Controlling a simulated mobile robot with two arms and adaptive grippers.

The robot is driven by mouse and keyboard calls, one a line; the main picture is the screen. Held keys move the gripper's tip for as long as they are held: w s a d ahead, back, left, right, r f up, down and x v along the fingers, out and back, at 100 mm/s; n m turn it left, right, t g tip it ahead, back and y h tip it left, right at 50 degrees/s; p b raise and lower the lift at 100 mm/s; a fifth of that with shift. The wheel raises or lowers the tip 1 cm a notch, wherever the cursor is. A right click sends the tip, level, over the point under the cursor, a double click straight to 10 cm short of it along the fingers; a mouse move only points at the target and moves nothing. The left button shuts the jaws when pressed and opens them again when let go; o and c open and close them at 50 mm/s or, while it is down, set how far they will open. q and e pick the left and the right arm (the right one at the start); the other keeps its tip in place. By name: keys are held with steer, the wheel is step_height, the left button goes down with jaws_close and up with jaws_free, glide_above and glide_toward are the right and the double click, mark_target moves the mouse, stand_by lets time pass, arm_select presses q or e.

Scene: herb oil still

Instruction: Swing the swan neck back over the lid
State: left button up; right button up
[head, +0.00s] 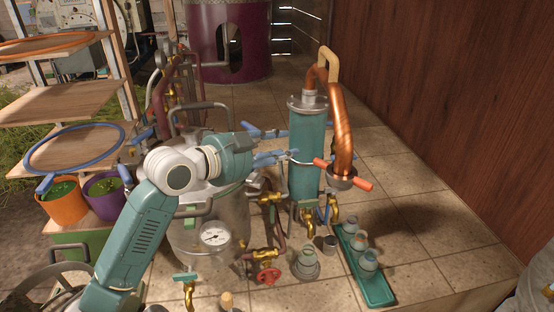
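The copper swan neck (341,125) rises from the top of the teal condenser column (305,150) and bends down to the right. Its flanged lower end (342,178) hangs over the floor, right of the column and away from the pot. Orange grips (358,183) stick out near that end, and a tan loop handle (331,62) stands at the top of the bend. The steel still pot (190,245) stands to the left; my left arm hides most of its lid. My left gripper (281,145) is open and empty, its blue fingers pointing right, close to the column. My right gripper does not show.
A green tray (378,288) with several small jars lies on the tiles at the right front. A red valve wheel (268,276) and brass taps sit low beside the pot. Wooden shelves (60,103) stand left, a wooden wall (450,110) right. Tiles behind the column are clear.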

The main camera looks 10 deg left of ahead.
arm_select(q)
steer(key=shift+s+a+f, duration=0.1)
steer(key=shift+s+f, duration=0.1)
steer(key=shift+f, duration=0.6)
